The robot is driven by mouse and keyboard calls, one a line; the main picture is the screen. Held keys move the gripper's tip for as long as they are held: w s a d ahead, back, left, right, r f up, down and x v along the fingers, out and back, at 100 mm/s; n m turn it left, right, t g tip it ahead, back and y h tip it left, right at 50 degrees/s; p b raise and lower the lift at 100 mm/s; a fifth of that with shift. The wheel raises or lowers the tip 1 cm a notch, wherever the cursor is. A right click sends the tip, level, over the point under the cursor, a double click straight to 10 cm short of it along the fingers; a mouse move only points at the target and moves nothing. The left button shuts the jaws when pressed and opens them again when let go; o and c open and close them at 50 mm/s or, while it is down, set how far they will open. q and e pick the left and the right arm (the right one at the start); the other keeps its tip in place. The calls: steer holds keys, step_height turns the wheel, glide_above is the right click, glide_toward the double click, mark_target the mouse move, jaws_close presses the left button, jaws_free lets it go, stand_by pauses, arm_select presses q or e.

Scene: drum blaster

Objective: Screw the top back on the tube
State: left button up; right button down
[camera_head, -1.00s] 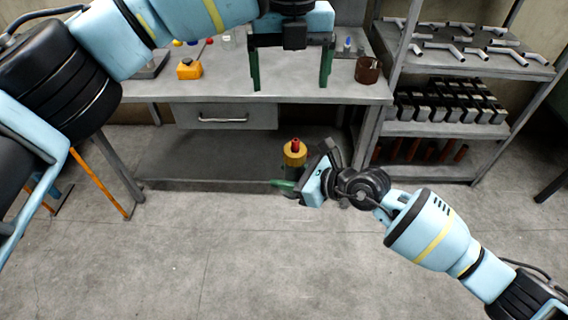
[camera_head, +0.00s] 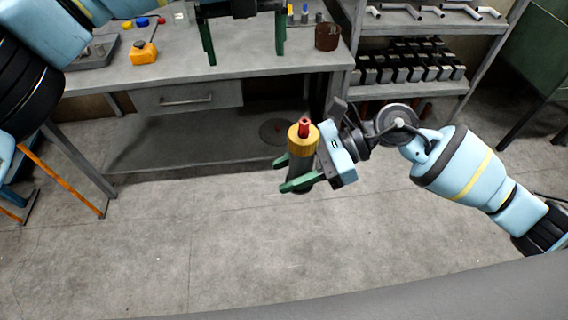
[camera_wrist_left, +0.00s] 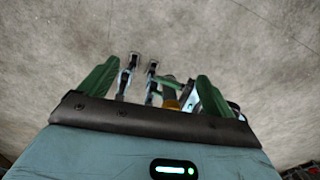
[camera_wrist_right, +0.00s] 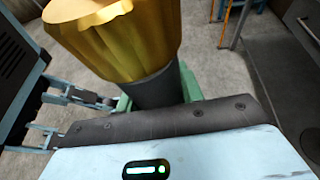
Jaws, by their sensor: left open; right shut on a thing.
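A dark grey tube (camera_head: 299,181) stands about upright in my right gripper (camera_head: 287,174), whose green fingers are shut around it. A gold ribbed top (camera_head: 303,143) with a red tip (camera_head: 304,127) sits at the tube's upper end. I cannot tell how tightly it is seated. In the right wrist view the gold top (camera_wrist_right: 115,38) is large above the dark tube (camera_wrist_right: 155,88). My left gripper (camera_head: 244,54) is open and empty, up and to the left of the tube, in front of the workbench. The left wrist view shows its spread green fingers (camera_wrist_left: 155,82), with the gold top (camera_wrist_left: 171,103) small beyond them.
A workbench (camera_head: 120,82) with a drawer stands behind, carrying a yellow item (camera_head: 143,54) and a brown cup (camera_head: 327,38). A shelf rack (camera_head: 415,88) with dark blocks and metal pipes stands at the right. The floor (camera_head: 220,235) in front is clear.

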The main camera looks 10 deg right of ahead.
arm_select(q)
steer(key=shift+c, duration=0.4)
steer(key=shift+s+d, duration=0.1)
steer(key=shift+c, duration=1.3)
steer(key=s+d+m, duration=0.1)
steer(key=s+d, duration=0.1)
steer(key=s+d+r+m, duration=0.1)
steer(key=s, duration=0.1)
steer(key=shift+s+d+r+m, duration=0.1)
steer(key=shift+s+d+m, duration=0.1)
steer(key=shift+d+m, duration=0.15)
steer(key=c, duration=0.3)
steer(key=m, duration=0.3)
glide_above(304, 120)
steer(key=shift+w+f, duration=0.2)
steer(key=shift+w, duration=0.1)
steer(key=shift+s+f, duration=0.15)
steer(key=shift+s, duration=0.25)
steer(key=shift+f, duration=0.1)
steer(key=shift+f, duration=3.9)
